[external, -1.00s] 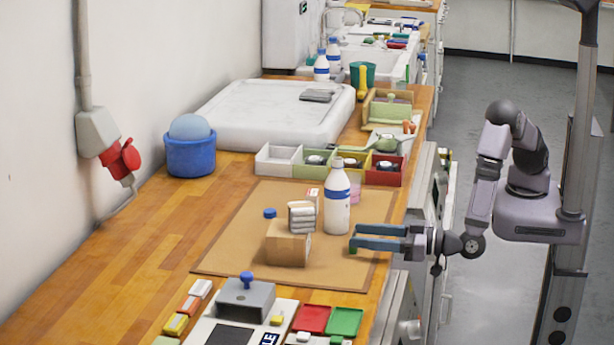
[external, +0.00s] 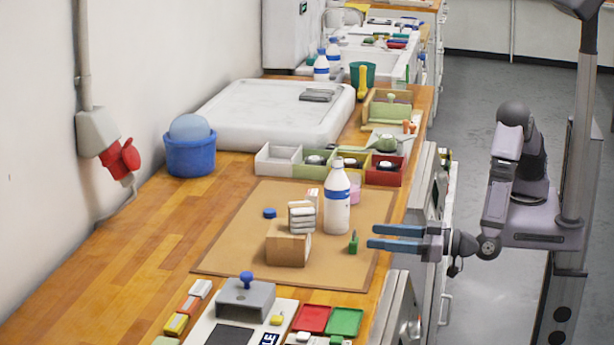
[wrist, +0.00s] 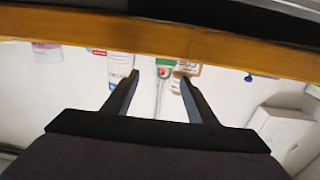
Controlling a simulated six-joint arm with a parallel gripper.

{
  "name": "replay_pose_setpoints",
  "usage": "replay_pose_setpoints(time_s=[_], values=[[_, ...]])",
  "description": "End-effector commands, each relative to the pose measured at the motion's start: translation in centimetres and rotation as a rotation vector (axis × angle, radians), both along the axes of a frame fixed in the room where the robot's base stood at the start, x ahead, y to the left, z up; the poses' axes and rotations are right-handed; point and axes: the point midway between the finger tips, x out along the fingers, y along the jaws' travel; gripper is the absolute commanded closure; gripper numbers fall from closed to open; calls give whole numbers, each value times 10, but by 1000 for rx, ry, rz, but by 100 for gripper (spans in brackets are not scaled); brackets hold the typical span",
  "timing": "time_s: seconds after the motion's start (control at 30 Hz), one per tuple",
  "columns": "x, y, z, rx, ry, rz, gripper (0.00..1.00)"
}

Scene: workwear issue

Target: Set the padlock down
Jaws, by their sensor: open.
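A small green padlock (external: 353,243) stands on the brown mat (external: 228,245), near its right side, just right of and in front of a white bottle (external: 337,205). My gripper (external: 371,237) is open and empty, a short gap to the right of the padlock, its two blue fingers pointing at it. In the wrist view the picture looks upside down. There the green padlock (wrist: 164,70), with a grey shackle, appears between and beyond the open fingers (wrist: 157,75). The padlock is apart from both fingers.
On the mat are a cardboard box (external: 288,249), a white stack (external: 302,217) and a blue cap (external: 270,213). Behind stands a divided tray (external: 279,159). In front are a grey block (external: 245,298) and red and green trays (external: 345,321).

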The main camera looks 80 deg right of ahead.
Motion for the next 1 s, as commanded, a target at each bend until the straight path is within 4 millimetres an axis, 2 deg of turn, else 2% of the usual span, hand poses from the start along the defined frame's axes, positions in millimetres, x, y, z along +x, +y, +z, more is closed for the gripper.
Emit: replay_pose_setpoints(time_s=[0.17,0.3,0.37,0.5,0.63,0.8,1.0], values=[[19,-12,41,96,-34,-49,48],[32,-35,92,193,-74,-93,48],[36,-45,110,230,-83,-102,48],[40,-56,127,272,-23,-65,48],[34,-44,108,223,110,31,48],[20,-25,61,110,272,135,48],[7,-7,33,30,384,225,48]])
